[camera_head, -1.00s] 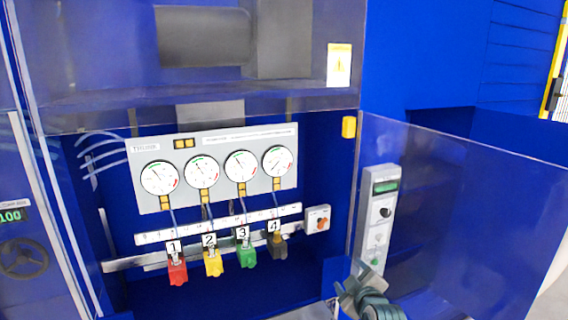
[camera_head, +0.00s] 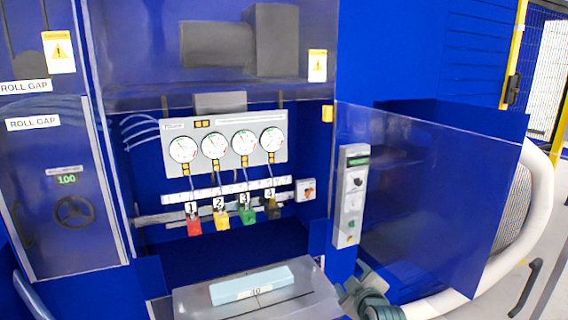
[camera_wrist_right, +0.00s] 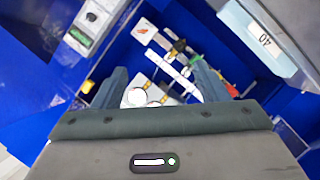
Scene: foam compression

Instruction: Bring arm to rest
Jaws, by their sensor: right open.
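My right gripper (camera_head: 352,288) is at the bottom of the head view, right of a grey metal shelf. In the right wrist view, its two fingers (camera_wrist_right: 160,88) stand apart with nothing held between them. A light blue foam block (camera_head: 252,285) marked 40 lies on the grey shelf (camera_head: 190,303). The block also shows at the top right of the right wrist view (camera_wrist_right: 255,32), apart from the fingers. My left gripper does not show.
A blue machine bay holds a gauge panel (camera_head: 225,147) above red, yellow, green and dark numbered valves. A control box (camera_head: 349,196) is mounted on the right, beside a clear blue panel (camera_head: 430,200). A roll gap panel (camera_head: 68,180) reading 100 is at left.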

